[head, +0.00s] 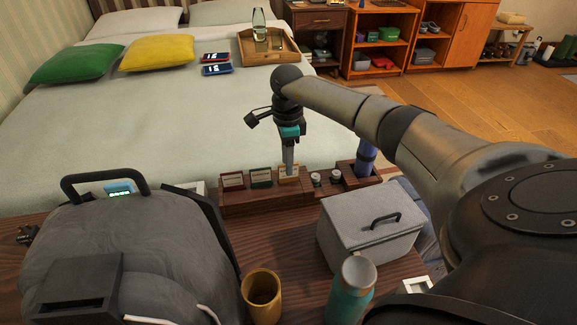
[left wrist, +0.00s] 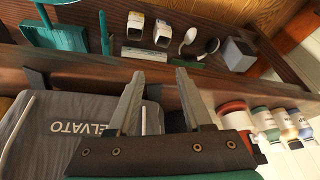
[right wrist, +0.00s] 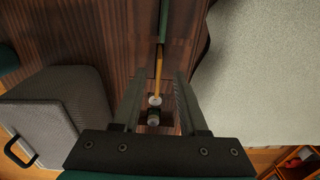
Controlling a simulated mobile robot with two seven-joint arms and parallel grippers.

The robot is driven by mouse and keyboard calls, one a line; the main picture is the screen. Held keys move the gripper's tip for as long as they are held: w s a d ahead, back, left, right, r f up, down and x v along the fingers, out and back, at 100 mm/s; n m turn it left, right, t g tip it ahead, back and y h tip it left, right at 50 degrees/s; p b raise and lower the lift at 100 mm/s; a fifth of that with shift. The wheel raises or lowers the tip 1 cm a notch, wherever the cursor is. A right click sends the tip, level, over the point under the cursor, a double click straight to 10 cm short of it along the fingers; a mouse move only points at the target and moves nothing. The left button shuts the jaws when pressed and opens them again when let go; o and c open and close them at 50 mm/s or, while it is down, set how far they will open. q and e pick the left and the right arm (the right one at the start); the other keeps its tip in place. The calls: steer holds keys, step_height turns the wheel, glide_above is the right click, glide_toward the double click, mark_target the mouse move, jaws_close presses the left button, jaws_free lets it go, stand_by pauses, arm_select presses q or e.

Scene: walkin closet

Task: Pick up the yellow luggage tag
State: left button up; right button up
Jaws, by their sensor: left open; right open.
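The yellow luggage tag (head: 296,173) stands upright at the right end of a row of three tags in a dark wooden holder (head: 262,202), in the head view. A green tag (head: 260,178) and a red tag (head: 232,180) stand to its left. My right gripper (head: 288,170) points down at the yellow tag and hides part of it. In the right wrist view the yellow tag (right wrist: 159,70) shows edge-on between the open fingers, with a gap on each side. My left gripper (left wrist: 158,73) is open and empty in the left wrist view, away from the tags.
A grey backpack (head: 130,250) stands at left. A grey lidded box (head: 370,230), a teal bottle (head: 350,290) and a yellow cup (head: 262,297) stand at right and front. A bed (head: 130,120) lies behind. Small pots (head: 316,179) stand right of the tag.

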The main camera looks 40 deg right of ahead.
mark_target(289, 178)
steer(key=shift+s+f+b, duration=0.2)
steer(key=shift+f+b, duration=0.25)
steer(key=shift+f, duration=1.05)
steer(key=shift+f+b, duration=0.25)
steer(key=shift+b, duration=0.1)
arm_select(q)
steer(key=shift+w+d+r+t+h, duration=0.15)
steer(key=shift+w+d+r+t, duration=0.15)
steer(key=shift+r, duration=0.35)
steer(key=shift+w+d+r+t+h, duration=0.1)
steer(key=shift+d+r+t+h, duration=0.1)
steer(key=shift+r+t, duration=0.35)
arm_select(e)
jaws_close()
